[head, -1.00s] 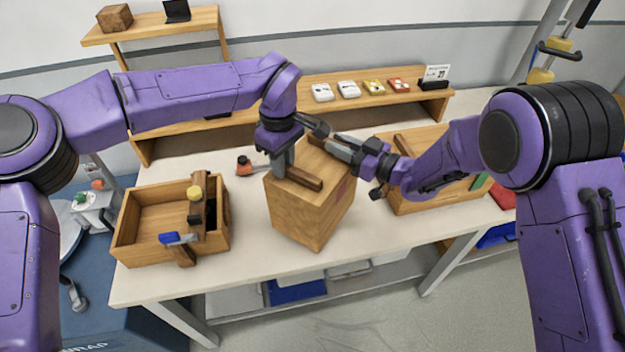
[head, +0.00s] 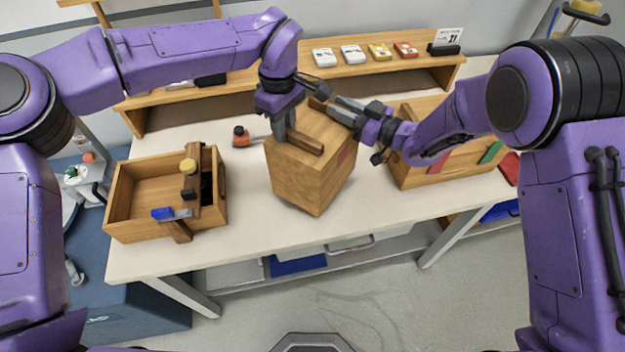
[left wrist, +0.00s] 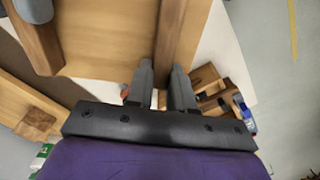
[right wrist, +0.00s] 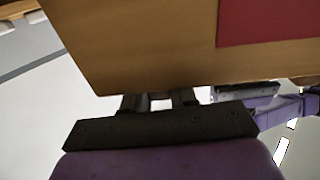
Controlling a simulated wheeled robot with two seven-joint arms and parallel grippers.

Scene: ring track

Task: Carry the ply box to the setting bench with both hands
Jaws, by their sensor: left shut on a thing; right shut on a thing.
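The ply box (head: 300,178) is a light wooden cube with a reddish patch on its right face, in the middle of the head view above the bench (head: 250,235). I cannot tell whether its base touches the bench top. My left gripper (head: 288,132) is shut on the box's near wooden handle (head: 305,142); the left wrist view shows this bar (left wrist: 176,35) between the fingers. My right gripper (head: 336,112) is shut at the box's far side, by another wooden handle (head: 318,104). In the right wrist view the box wall (right wrist: 150,45) hides what the fingertips grip.
An open wooden tray (head: 140,185) with tools stands left of the box. A wooden crate (head: 440,172) with coloured patches stands right. An orange-topped tool (head: 241,137) lies behind the box. A shelf (head: 380,66) with small packs runs along the back. Bare bench lies in front.

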